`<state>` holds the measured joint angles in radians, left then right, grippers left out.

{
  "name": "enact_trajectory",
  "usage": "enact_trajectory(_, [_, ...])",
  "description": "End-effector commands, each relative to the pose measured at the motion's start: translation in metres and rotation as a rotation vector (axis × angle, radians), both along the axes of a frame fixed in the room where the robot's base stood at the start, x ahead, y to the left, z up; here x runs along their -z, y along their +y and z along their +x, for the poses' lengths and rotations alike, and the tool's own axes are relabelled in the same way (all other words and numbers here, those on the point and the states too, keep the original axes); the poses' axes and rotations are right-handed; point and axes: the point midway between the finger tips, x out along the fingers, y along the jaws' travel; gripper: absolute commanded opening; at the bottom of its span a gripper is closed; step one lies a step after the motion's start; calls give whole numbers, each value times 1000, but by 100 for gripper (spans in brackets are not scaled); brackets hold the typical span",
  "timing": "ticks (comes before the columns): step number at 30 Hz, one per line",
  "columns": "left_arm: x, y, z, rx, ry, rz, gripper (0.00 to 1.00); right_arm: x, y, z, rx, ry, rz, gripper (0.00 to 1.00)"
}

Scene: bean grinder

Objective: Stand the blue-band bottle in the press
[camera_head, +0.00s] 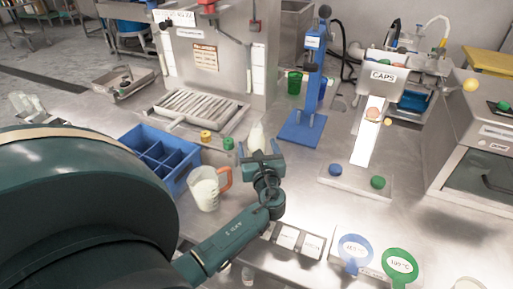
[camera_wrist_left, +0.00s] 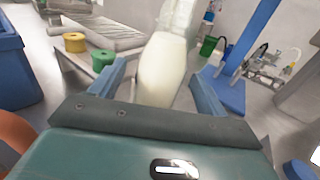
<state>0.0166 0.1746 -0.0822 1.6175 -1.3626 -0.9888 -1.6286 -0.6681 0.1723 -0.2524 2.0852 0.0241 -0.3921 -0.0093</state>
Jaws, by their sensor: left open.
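A pale, cream-filled bottle (camera_head: 257,137) stands just beyond my left gripper (camera_head: 262,158). In the left wrist view the bottle (camera_wrist_left: 165,68) shows between the two blue fingers of the left gripper (camera_wrist_left: 162,85), which are open, with gaps on both sides. I see no blue band on it; its top is cut off in the wrist view. The blue press (camera_head: 312,85) stands behind and to the right, with its upright column on a flat blue base (camera_head: 301,130). It also shows in the left wrist view (camera_wrist_left: 236,60). My right gripper is not in view.
A blue divided crate (camera_head: 158,158) and a jug with an orange handle (camera_head: 205,188) stand left of the gripper. Yellow and green caps (camera_head: 206,136) sit near the bottle. A white cap chute (camera_head: 368,140) is right of the press. Bare table lies between bottle and press.

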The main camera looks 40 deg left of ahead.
Motion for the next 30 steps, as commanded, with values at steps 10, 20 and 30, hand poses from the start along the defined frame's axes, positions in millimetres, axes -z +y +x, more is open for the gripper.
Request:
enact_trajectory(10, [0,0,0,0,0,0,52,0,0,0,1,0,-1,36])
enact_trajectory(20, [0,0,0,0,-1,1,25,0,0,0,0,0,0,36])
enact_trajectory(30, [-18,0,0,-1,-3,1,24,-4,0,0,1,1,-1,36])
